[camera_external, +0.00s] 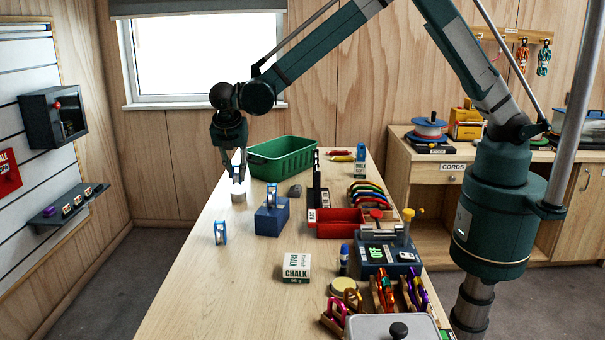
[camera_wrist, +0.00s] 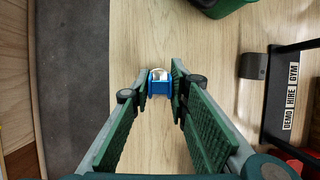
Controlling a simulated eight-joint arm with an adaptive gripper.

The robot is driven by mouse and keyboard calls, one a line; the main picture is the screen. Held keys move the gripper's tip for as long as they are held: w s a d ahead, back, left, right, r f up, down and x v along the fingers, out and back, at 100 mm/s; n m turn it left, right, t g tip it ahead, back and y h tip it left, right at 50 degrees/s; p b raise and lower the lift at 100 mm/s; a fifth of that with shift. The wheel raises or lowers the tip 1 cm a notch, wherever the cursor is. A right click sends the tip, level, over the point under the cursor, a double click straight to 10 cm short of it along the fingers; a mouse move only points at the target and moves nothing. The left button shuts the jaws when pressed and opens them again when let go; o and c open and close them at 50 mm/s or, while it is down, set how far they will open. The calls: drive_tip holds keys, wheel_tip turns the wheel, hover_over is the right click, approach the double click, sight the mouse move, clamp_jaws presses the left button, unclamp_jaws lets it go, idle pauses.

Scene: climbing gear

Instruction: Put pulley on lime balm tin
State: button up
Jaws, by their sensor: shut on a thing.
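My gripper (camera_external: 237,177) points down at the far left of the table and is shut on a blue-and-white pulley (camera_external: 240,171). The pulley's blue body shows between the fingertips in the wrist view (camera_wrist: 159,88). A small pale grey cylinder (camera_external: 238,197) stands just below it; I cannot tell whether they touch. A low round tin with a pale yellow-green top (camera_external: 343,287), which looks like the lime balm tin, sits near the front right, beside the carabiners. Its label cannot be read.
Another blue-and-white pulley (camera_external: 220,232) stands on the table, and a similar one (camera_external: 272,196) is on a blue block (camera_external: 272,219). A green crate (camera_external: 283,158), red tray (camera_external: 338,223) and chalk box (camera_external: 296,267) stand nearby. The table's front left is clear.

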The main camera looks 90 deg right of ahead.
drive_tip(key=shift+f, duration=1.3)
drive_tip(key=shift+f, duration=0.1)
drive_tip(key=o, duration=0.9)
drive_tip(key=v, duration=1.2)
drive_tip(key=shift+d+r, duration=0.1)
drive_tip(key=shift+r, duration=0.15)
